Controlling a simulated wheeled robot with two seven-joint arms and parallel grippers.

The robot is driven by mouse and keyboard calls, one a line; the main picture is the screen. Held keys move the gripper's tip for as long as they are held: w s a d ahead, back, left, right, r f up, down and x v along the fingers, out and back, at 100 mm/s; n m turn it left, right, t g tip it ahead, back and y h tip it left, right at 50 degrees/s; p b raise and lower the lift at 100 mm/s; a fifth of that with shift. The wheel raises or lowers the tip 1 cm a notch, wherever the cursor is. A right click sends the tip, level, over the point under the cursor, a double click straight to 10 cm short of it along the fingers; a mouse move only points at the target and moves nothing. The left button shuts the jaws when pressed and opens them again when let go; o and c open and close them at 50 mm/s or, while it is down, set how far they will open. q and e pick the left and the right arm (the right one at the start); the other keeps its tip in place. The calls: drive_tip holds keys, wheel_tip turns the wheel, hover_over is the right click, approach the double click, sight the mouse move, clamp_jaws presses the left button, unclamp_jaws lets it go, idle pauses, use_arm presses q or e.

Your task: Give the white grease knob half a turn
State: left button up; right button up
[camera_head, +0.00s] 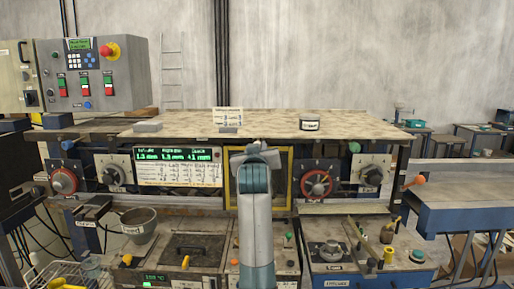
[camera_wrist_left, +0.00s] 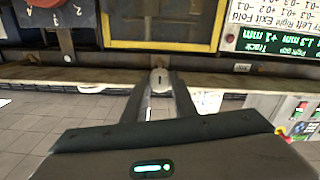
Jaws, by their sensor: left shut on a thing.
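The white grease knob (camera_wrist_left: 159,77) shows in the left wrist view, with a small dark mark on its face. It sits at the beam below the yellow-framed panel. My left gripper (camera_wrist_left: 160,86) has a finger on each side of the knob and is shut on it. In the head view an arm of mine rises through the middle and hides the knob and the gripper's fingers. My right gripper is in neither view.
The yellow frame (camera_head: 289,178) stands behind my arm. A green readout (camera_head: 178,154) and a black dial (camera_head: 113,175) are left of it; a red handwheel (camera_head: 317,185) is right. A metal pot (camera_head: 139,224) and control boxes occupy the lower front.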

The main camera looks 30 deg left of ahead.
use_arm(q)
drive_tip(key=shift+f+m, duration=0.25)
drive_tip(key=shift+m, duration=0.05)
drive_tip(key=o, duration=1)
drive_tip(key=shift+o, duration=0.2)
drive_tip(key=shift+r, duration=0.1)
drive_tip(key=b+v, duration=0.6)
drive_tip(key=v, duration=1.1)
drive_tip(key=shift+d+b, duration=0.2)
drive_tip(key=shift+b, duration=0.1)
